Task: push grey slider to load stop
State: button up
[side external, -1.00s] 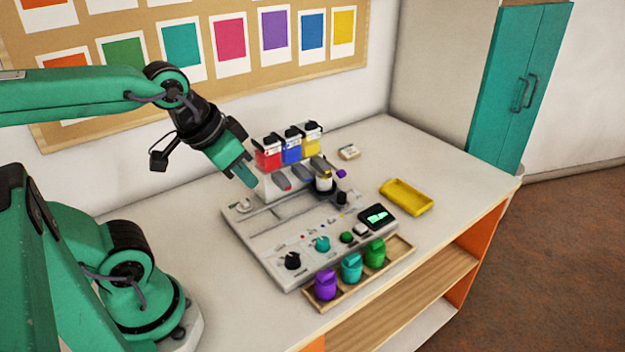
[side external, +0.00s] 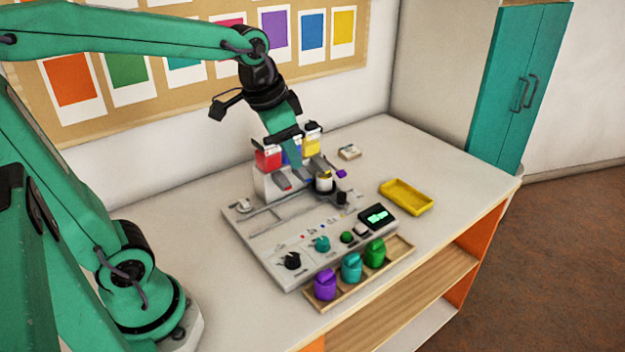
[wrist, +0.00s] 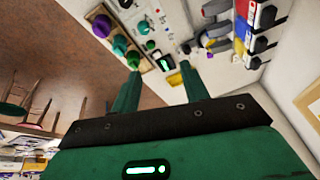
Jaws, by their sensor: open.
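The grey-white machine board (side external: 262,247) lies on the table with a long slotted rail across its upper part. A small jar (side external: 323,183) with a yellow band sits in a dark round holder at the rail's right end; I cannot tell for certain whether this holder is the grey slider. A black knob (side external: 341,198) stands beside it. My gripper (side external: 299,168) is open and empty, pointing down in front of the colour hoppers, above the rail's right half. In the wrist view its two fingers (wrist: 160,72) are spread apart with nothing between them gripped.
Red (side external: 267,159), blue and yellow (side external: 312,146) hoppers stand behind the rail with grey chutes. A wooden rack holds purple (side external: 325,285), teal (side external: 351,268) and green (side external: 375,253) jars in front.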

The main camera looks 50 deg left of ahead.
jog(key=w+a+f+m+g, duration=0.2)
jog(key=w+f+m, duration=0.15)
jog(key=w, duration=0.65)
jog(key=m+g, duration=0.2)
send_near(342, 194)
jog(key=shift+s+a+f, duration=0.1)
jog(key=shift+s+f, duration=0.05)
jog(key=shift+s, duration=0.1)
jog(key=shift+w+a+f+m, duration=0.1)
jog(key=shift+w+f+m, duration=0.15)
jog(key=shift+f, duration=0.1)
jog(key=shift+f, duration=0.1)
jog(key=shift+f, duration=3.8)
grip_shut()
